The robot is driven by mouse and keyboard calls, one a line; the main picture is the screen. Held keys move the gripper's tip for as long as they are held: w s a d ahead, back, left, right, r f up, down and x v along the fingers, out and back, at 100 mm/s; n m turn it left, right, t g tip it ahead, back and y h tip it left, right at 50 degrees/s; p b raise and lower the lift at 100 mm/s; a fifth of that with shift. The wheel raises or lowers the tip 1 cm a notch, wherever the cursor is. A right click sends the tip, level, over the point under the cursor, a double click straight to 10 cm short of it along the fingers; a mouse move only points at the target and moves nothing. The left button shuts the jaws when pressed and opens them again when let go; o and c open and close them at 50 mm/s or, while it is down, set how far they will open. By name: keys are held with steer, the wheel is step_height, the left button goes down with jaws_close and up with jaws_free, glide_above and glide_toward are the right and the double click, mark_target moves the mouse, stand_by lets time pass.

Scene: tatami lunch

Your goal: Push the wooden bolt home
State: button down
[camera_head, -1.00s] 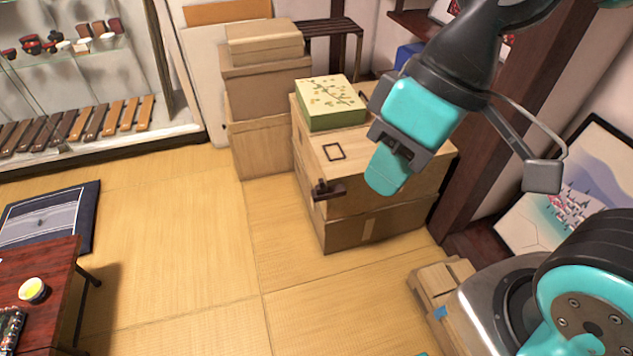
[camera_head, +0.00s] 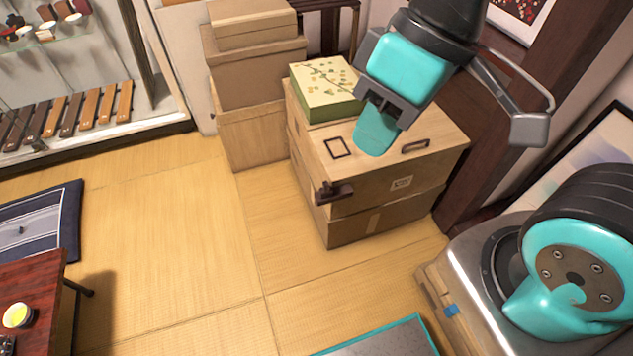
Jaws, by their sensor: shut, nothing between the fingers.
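My gripper (camera_head: 376,135) is shut and empty. It points down in front of the lid in the picture, above and to the right of the bolt, and apart from it. The gripper hides part of the lid.
A green patterned box (camera_head: 326,88) stands on the lid's back left, beside a dark square outline (camera_head: 338,148). A dark handle (camera_head: 415,146) is on the lid's right. Stacked cartons (camera_head: 253,92) stand behind left. Tatami floor (camera_head: 180,240) is clear in front; a low red table (camera_head: 30,290) is at left.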

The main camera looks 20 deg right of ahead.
steer(key=shift+f, duration=0.1)
steer(key=w+a+f+m+t+h+b, duration=0.1)
steer(key=w+f+m+h+b, duration=0.1)
steer(key=w+f+b, duration=0.6)
steer(key=w+a+f+m+t+h+b, duration=0.2)
steer(key=w+f+b, duration=0.7)
steer(key=f, duration=1.1)
steer(key=w+a+f+m+t+h+b, duration=0.1)
steer(key=w+f+m+h+b, duration=0.3)
steer(key=w+f+b, duration=0.5)
step_height(320, 180, down, 6)
steer(key=shift+w+a+r+t+h+b, duration=0.2)
steer(key=shift+t+h+b, duration=0.1)
steer(key=shift+h+b, duration=0.75)
steer(key=shift+d, duration=0.1)
steer(key=b, duration=0.4)
glide_toward(322, 188)
steer(key=x, duration=0.5)
steer(key=shift+w+a+f, duration=0.1)
steer(key=shift+a+f, duration=0.1)
steer(key=shift+d, duration=0.35)
